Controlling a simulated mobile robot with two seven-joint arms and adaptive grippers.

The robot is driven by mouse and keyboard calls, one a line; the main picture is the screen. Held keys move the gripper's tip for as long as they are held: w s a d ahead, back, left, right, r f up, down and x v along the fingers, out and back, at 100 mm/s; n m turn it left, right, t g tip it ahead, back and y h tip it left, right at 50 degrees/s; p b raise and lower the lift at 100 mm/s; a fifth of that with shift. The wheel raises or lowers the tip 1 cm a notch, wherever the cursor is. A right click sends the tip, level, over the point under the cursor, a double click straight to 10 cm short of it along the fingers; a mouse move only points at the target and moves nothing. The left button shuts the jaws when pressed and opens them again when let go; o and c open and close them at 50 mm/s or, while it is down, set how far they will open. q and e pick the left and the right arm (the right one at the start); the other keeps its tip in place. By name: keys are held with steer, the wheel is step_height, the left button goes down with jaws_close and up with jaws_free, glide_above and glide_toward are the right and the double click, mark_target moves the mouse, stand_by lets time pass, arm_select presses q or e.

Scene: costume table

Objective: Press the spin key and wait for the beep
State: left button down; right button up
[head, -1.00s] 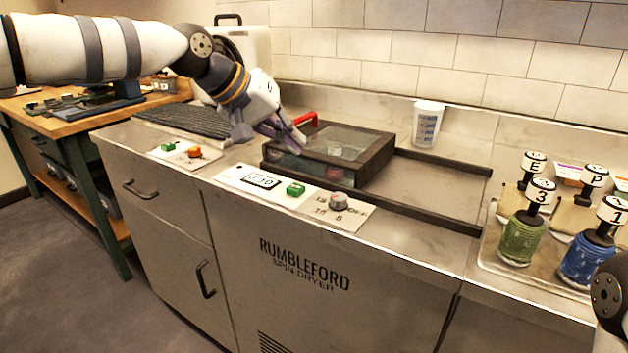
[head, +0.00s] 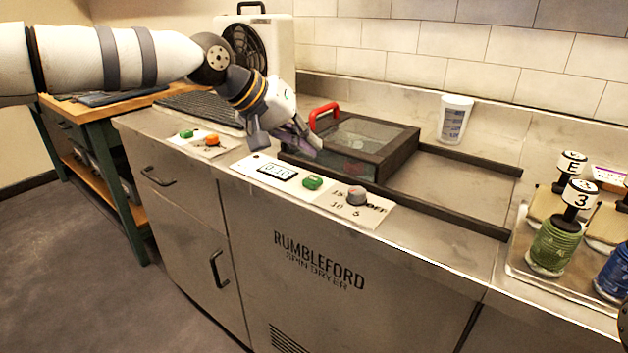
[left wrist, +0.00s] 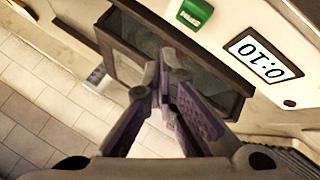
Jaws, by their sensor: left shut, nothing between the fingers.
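A green key (head: 312,183), apparently the spin key, sits on the white panel of the spin dryer (head: 320,262), right of a small display (head: 277,171). The key also shows in the left wrist view (left wrist: 195,13), where the display (left wrist: 264,57) reads 0:10. A grey dial (head: 356,196) is right of the key. The glass-topped lid (head: 372,132) with a red handle (head: 323,114) lies behind the panel and looks closed. My left gripper (head: 316,148) is shut and empty above the lid's front left part, apart from the key.
A second panel at the left has a green button (head: 186,134) and an orange one (head: 212,139). A white cup (head: 455,119) stands behind the dark rails. A fan (head: 252,46) stands behind my left arm.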

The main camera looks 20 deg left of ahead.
mark_target(309, 177)
arm_select(q)
steer(key=shift+f, duration=1.45)
steer(key=shift+f, duration=0.15)
arm_select(e)
steer(key=shift+w+r, duration=0.1)
arm_select(q)
steer(key=shift+f, duration=0.25)
